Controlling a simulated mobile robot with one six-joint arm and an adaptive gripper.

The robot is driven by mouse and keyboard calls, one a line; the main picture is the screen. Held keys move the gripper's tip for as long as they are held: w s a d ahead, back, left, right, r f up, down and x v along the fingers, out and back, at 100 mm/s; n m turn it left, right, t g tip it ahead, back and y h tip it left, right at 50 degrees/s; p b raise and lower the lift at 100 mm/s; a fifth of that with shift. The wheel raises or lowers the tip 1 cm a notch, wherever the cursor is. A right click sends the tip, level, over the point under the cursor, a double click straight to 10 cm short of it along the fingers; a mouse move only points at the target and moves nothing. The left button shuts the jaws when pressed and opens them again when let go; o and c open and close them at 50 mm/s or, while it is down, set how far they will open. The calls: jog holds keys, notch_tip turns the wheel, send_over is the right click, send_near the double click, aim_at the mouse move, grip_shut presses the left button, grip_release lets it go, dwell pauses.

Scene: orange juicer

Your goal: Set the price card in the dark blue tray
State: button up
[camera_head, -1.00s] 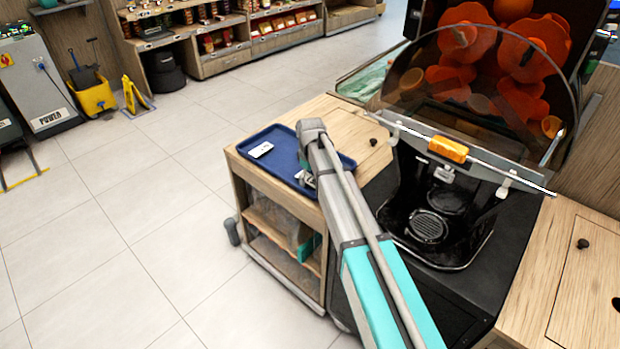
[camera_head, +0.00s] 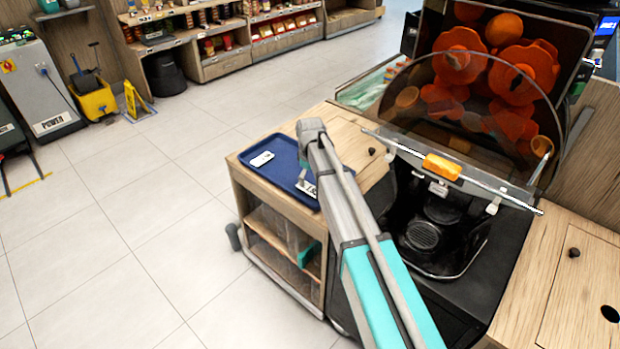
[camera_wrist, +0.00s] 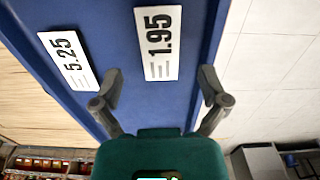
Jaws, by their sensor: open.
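The dark blue tray (camera_head: 283,148) lies on the wooden counter left of the juicer; its surface also fills the upper left of the wrist view (camera_wrist: 105,35). A white price card (camera_head: 262,159) lies flat on the tray's left part. My gripper (camera_wrist: 161,87) is open and empty. The 1.95 card lies just beyond its fingertips, roughly between them; contact is not visible. In the head view my arm hides part of the tray and the fingertips are unclear.
The juicer (camera_head: 440,215) with its clear curved cover (camera_head: 480,110) stands close right of my arm. A small dark knob (camera_head: 371,151) sticks up from the counter (camera_head: 345,130). Open tiled floor (camera_head: 140,220) lies left of the counter, with stocked shelves behind.

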aim_at(309, 189)
notch_tip(309, 189, up, 8)
jog(key=p, duration=0.7)
jog(key=shift+a+f, duration=0.1)
dwell(0.7)
